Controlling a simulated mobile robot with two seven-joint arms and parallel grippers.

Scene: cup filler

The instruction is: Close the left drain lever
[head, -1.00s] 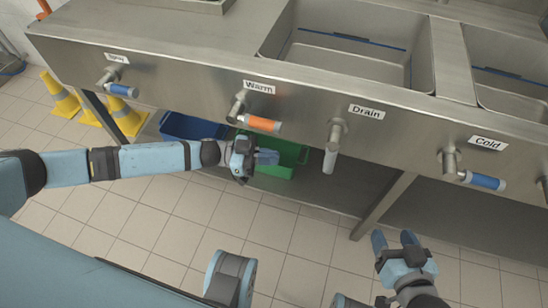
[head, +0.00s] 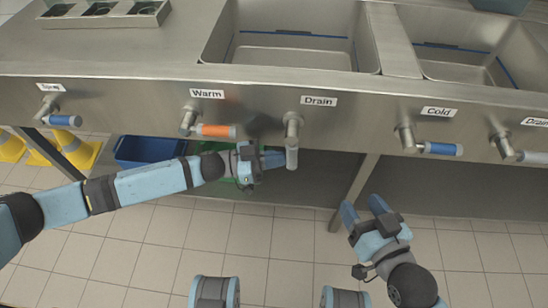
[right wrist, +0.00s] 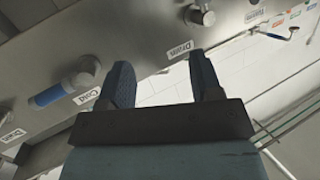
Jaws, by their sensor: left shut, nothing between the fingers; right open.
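The left drain lever (head: 292,143) is a metal valve with a grey handle hanging straight down under the left "Drain" label (head: 319,101). My left gripper (head: 284,159) is shut and empty. Its blue fingertips are just left of the handle's lower end; whether they touch it I cannot tell. My right gripper (head: 363,212) is open and empty, below and to the right of the lever, over the floor. Its two fingers also show in the right wrist view (right wrist: 165,85), with a "Drain" label (right wrist: 180,50) beyond them.
The Warm lever (head: 213,130) has an orange handle pointing right, left of the drain lever. The Cold lever (head: 437,148) is blue, and another drain lever (head: 525,156) stands at the far right. A table leg (head: 354,192) is near my right gripper. A blue bin (head: 145,152) sits below.

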